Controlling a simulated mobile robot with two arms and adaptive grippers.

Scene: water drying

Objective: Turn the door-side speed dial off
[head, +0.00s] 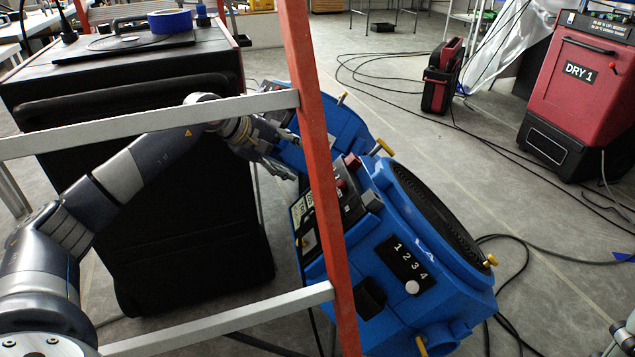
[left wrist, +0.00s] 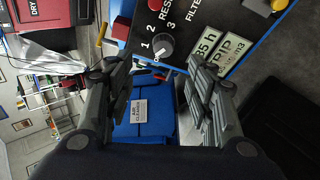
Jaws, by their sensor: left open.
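A black speed dial (left wrist: 160,47) with a pale pointer mark sits on a dark control panel (left wrist: 200,25) in the left wrist view. The numbers 1, 2 and 3 are beside it; the mark is on the lower-left side of the knob. In the head view the panel is on a blue machine (head: 385,255), partly hidden by a red upright, and I cannot clearly pick out the dial. My left gripper (head: 287,157) is open and empty, close to the panel. In the left wrist view its fingers (left wrist: 165,92) are apart below the dial.
A red and grey ladder-like frame (head: 310,120) crosses in front of my left arm. A second blue unit (head: 335,118) stands behind. A large black cabinet (head: 130,80) is at left. Red machines (head: 580,90) and loose cables lie right; grey floor between is open.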

